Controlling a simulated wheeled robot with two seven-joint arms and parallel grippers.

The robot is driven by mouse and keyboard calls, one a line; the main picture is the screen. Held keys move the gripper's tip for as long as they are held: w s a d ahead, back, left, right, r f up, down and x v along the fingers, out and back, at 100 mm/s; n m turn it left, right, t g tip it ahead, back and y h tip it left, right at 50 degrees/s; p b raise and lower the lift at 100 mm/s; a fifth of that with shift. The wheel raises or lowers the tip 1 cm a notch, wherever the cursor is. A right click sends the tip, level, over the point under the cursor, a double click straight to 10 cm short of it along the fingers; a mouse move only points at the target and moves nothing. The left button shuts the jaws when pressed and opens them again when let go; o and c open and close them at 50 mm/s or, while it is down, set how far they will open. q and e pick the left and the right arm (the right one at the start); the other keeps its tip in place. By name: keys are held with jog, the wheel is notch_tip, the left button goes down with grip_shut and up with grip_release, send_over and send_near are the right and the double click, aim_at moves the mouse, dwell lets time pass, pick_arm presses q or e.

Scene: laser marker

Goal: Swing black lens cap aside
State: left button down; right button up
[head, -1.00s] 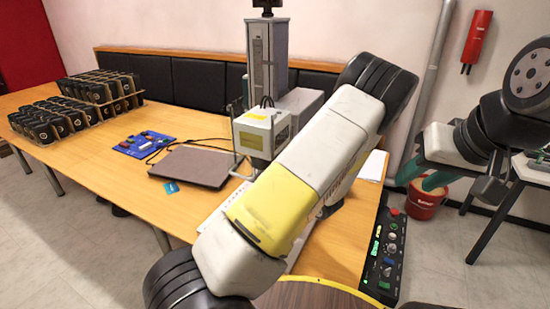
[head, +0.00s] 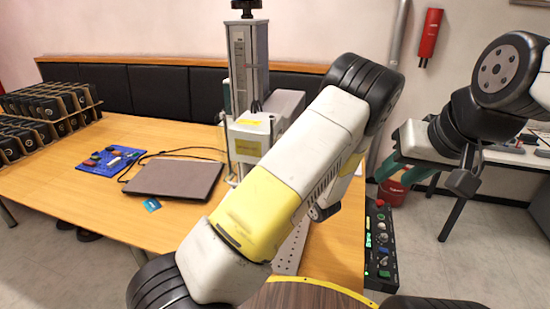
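The laser marker has a grey column (head: 248,55) and a white head with a yellow label (head: 248,147), at the back middle of the table. I cannot make out the black lens cap; my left arm crosses in front of the marker's right side and lower area. My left arm runs from the lower left to the upper middle and bends down behind itself, so its gripper is hidden. My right gripper (head: 467,168) shows as small dark parts below the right arm, well right of the marker and away from it. Its opening is unclear, and I see nothing held.
A closed laptop (head: 175,178) and a blue mat with small items (head: 109,160) lie left of the marker. Boxed black parts (head: 45,108) stand at the far left. A control box with buttons (head: 379,245) is at the right edge. A red bucket (head: 391,192) stands beyond.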

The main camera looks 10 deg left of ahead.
pick_arm(q)
jog(key=shift+d, duration=0.15)
dwell(0.4)
jog(key=c, duration=1.5)
grip_release()
jog(key=shift+o, duration=0.2)
